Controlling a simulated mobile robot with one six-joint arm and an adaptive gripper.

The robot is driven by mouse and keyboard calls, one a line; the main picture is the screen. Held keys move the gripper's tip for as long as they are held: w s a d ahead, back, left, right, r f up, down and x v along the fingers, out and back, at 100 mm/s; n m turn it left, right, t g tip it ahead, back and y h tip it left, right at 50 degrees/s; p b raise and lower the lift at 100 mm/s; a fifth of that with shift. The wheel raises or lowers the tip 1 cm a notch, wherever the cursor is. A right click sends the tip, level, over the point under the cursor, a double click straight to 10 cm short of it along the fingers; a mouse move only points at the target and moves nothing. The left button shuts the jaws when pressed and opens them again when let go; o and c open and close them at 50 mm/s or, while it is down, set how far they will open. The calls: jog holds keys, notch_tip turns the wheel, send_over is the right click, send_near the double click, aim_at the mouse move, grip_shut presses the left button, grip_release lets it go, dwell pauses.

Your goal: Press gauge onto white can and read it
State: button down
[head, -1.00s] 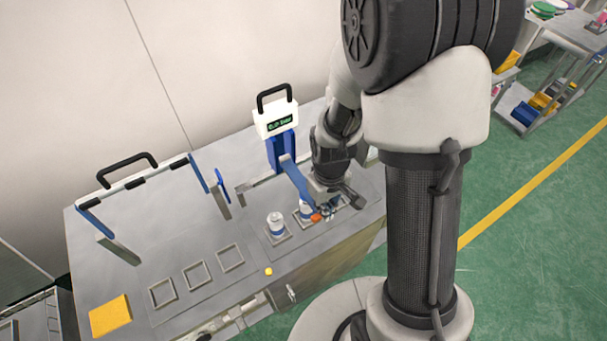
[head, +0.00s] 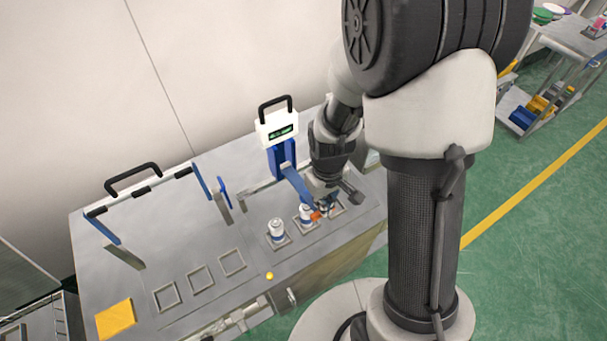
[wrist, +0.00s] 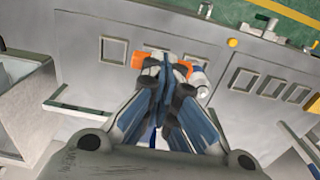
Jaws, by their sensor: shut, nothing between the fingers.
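A white box with a black handle and a small lit green display (head: 281,132) stands on a blue bracket at the bench's back. Its digits are too small to read. A blue lever (head: 297,184) slopes from the bracket toward the cans. One white can (head: 277,231) with a blue band stands in a square recess. A second white can (head: 306,213) stands to its right, under the lever's end, with orange (head: 316,216) beside it. My gripper (head: 326,208) is right of it, shut and empty. In the wrist view its fingers (wrist: 174,72) meet, hiding part of the orange pieces (wrist: 138,60).
Empty square recesses (head: 200,278) line the left bench top. A yellow pad (head: 115,319) lies at the front left, and a yellow button (head: 269,276) is near the front edge. A hinged frame with a black handle (head: 132,177) stands at the back left.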

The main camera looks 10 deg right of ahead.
notch_tip(320, 180, up, 10)
jog(key=w+p, duration=0.1)
jog(key=p, duration=0.6)
jog(key=shift+w+a, duration=0.2)
jog(key=shift+a, duration=0.05)
jog(key=shift+r+b, duration=0.2)
jog(key=shift+b, duration=0.4)
jog(key=s+m+t+b, duration=0.3)
jog(key=s+b, duration=1.2)
jog(key=b, duration=0.6)
jog(key=shift+m+t+b, duration=0.3)
jog(key=shift+t+b, duration=0.1)
jog(key=shift+t, duration=0.3)
